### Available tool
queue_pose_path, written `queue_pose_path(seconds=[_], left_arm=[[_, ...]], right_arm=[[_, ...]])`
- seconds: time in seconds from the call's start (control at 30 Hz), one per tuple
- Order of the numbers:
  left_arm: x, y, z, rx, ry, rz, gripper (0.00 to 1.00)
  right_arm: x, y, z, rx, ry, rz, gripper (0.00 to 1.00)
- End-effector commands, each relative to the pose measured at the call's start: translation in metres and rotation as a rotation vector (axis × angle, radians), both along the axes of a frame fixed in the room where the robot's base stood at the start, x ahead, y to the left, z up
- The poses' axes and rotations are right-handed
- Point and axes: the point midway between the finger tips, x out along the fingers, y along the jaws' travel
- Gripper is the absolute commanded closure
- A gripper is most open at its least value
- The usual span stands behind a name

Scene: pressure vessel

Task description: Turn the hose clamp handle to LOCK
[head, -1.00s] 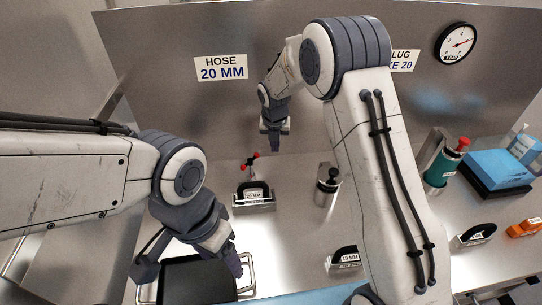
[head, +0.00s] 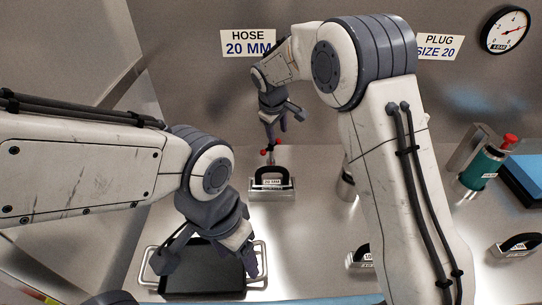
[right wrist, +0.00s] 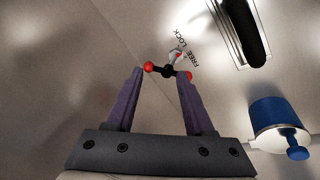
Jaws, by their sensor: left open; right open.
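The hose clamp handle (head: 270,148) is a small dark bar with red ball ends at the back of the bench, below the HOSE 20 MM sign. In the right wrist view the handle (right wrist: 168,72) lies near my right fingertips, beside a metallic pointer (right wrist: 175,55) and the printed words LOCK (right wrist: 180,38) and FREE (right wrist: 195,60). My right gripper (head: 276,128) is open just above it; its fingertips (right wrist: 160,73) are either side of the handle, and contact cannot be told. My left gripper (head: 207,262) is open and empty above the black tray.
A black-handled metal block (head: 272,186) stands just in front of the clamp. The black tray (head: 200,284) with metal side handles is at front left. My right arm partly hides a metal cylinder (head: 346,188). A green cylinder (head: 482,168) stands at right; a gauge (head: 506,31) is on the wall.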

Motion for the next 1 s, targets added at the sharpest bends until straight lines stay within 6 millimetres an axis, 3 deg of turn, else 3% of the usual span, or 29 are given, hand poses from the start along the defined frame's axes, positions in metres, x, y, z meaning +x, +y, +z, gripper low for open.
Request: queue_pose_path(seconds=[0.03, 0.3, 0.5, 0.77, 1.0], left_arm=[[0.000, 0.000, -0.010, 0.000, 0.000, 0.000, 0.31], [0.000, 0.000, -0.033, 0.000, 0.000, -0.001, 0.31], [0.000, 0.000, -0.041, 0.000, 0.000, -0.001, 0.31], [0.000, 0.000, -0.038, 0.000, 0.000, -0.001, 0.31], [0.000, 0.000, -0.030, 0.000, 0.000, -0.001, 0.31]], right_arm=[[0.000, 0.005, -0.006, 0.033, -0.020, -0.111, 0.47], [0.000, 0.024, -0.010, 0.241, -0.132, -0.759, 0.47], [0.000, 0.032, -0.009, 0.341, -0.185, -1.049, 0.47], [0.004, 0.031, -0.020, 0.368, -0.198, -1.130, 0.47], [0.019, 0.024, -0.060, 0.365, -0.195, -1.129, 0.47]])
